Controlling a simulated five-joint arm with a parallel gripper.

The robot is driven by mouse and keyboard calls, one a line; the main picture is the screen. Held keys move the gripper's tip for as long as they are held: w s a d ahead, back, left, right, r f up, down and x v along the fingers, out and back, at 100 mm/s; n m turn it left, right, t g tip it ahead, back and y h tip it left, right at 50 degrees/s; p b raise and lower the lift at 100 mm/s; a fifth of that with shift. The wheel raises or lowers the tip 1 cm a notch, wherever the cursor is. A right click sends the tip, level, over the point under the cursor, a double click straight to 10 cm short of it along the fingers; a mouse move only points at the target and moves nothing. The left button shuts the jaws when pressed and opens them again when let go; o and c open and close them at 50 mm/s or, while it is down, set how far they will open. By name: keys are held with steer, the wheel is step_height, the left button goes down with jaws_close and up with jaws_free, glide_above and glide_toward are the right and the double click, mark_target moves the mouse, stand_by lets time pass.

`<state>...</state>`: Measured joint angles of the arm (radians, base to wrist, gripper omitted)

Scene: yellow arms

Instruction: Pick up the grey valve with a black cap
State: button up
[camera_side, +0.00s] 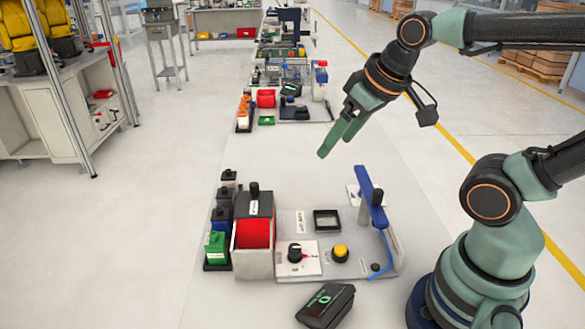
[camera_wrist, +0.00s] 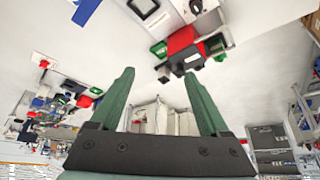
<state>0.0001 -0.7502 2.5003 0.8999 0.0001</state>
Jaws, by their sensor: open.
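My gripper (camera_side: 337,140) is open and empty, held high above the table behind the panel and pointing down-left. In the wrist view its two green fingers (camera_wrist: 158,77) stand apart with nothing between them. A dark grey block with a black cap and a white label (camera_side: 254,206) stands upright at the back of the red-lined bin (camera_side: 238,263), apart from my gripper. A dark block also shows beside the red patch in the wrist view (camera_wrist: 188,62). Several black-capped pieces stand in the rack to the left; one is grey (camera_side: 229,180). I cannot tell for certain which is the grey valve.
A green piece (camera_side: 215,246) stands at the rack's front. The panel (camera_side: 287,217) carries a black knob, a yellow button (camera_side: 340,252) and a blue-topped post (camera_side: 371,200). A black device (camera_side: 326,305) lies in front.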

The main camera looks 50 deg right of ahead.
steer(key=shift+o, duration=0.5)
steer(key=shift+w, duration=0.1)
